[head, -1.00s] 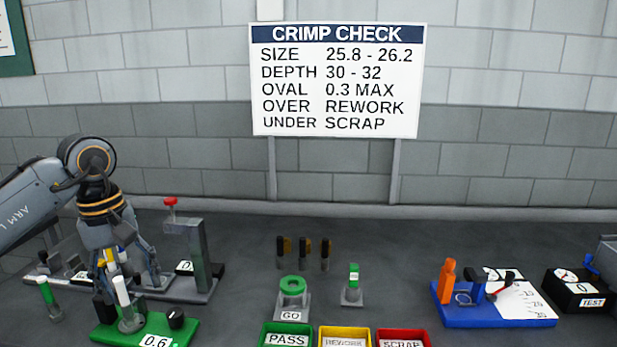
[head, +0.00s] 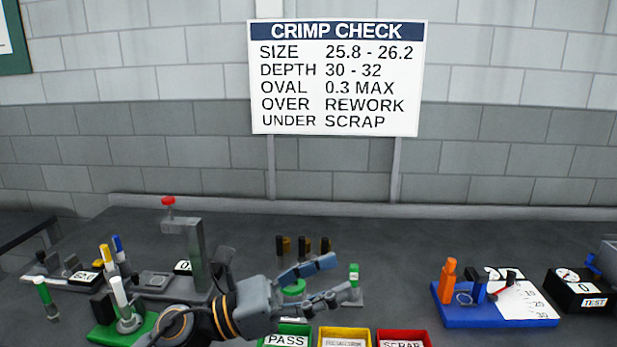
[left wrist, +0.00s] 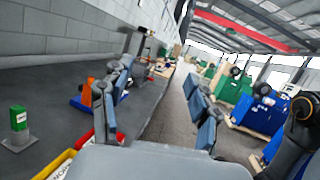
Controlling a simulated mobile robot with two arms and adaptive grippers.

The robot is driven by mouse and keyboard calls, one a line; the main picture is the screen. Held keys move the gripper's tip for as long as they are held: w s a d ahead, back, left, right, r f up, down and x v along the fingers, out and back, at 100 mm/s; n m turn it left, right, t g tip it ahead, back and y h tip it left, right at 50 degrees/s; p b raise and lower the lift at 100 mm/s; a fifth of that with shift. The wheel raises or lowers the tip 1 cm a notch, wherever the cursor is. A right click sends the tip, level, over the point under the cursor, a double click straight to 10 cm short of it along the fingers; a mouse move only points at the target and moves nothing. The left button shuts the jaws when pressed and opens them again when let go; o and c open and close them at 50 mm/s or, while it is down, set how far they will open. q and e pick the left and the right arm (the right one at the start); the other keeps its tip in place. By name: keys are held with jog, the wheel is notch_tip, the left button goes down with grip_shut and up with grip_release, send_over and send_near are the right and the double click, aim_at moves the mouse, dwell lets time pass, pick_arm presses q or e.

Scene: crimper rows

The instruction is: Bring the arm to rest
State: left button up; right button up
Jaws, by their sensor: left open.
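My left gripper (head: 322,281) is open and empty in the head view. It lies nearly level above the front middle of the bench, its fingers pointing right. It partly hides the green ring gauge (head: 294,288). A small green-topped gauge (head: 354,284) stands close by its fingertips; contact cannot be told. In the left wrist view the open fingers (left wrist: 155,115) spread apart, with nothing between them. That view looks along the bench edge toward the aisle. My right gripper is in neither view.
Green PASS (head: 286,341), yellow (head: 344,331) and red SCRAP (head: 403,333) bins stand at the front. A blue fixture (head: 490,316) and black TEST box (head: 583,296) are at right. A green stand (head: 105,335) and grey post (head: 195,255) are at left. Dark cylinders (head: 302,246) stand behind the gripper.

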pick_arm(q)
jog(key=w+a+f+n+t+y, duration=0.35)
jog(key=a+n+t+y, duration=0.35)
jog(key=n, duration=0.8)
jog(key=w+a+f+n+t+y, duration=0.2)
jog(key=a+f+n+t+y, duration=0.45)
jog(key=n, duration=0.75)
jog(key=s+a+f+n+g+y, duration=0.2)
jog(key=s+a+f+n+y, duration=0.1)
jog(key=f+n, duration=0.35)
jog(key=s+a+f+n+g+y, duration=0.25)
jog(key=a+f+n+y, duration=0.2)
jog(key=f, duration=0.25)
jog(key=s+a+f+n+g, duration=0.1)
jog(key=s+f+n+g, duration=0.5)
jog(key=s, duration=0.5)
jog(key=s+a+f+n+g, duration=0.1)
jog(key=s+f+n+g, duration=0.25)
jog(key=s+f, duration=0.65)
notch_tip(320, 180, down, 26)
jog(key=s+g+b, duration=0.2)
jog(key=s+b, duration=0.1)
jog(key=s+a+f+m+b, duration=0.1)
jog(key=s+a+f+b, duration=0.2)
jog(key=s+f, duration=1.4)
notch_tip(320, 180, down, 4)
jog(key=shift+r+g, duration=0.25)
jog(key=shift+g, duration=0.2)
jog(key=shift+a, duration=0.1)
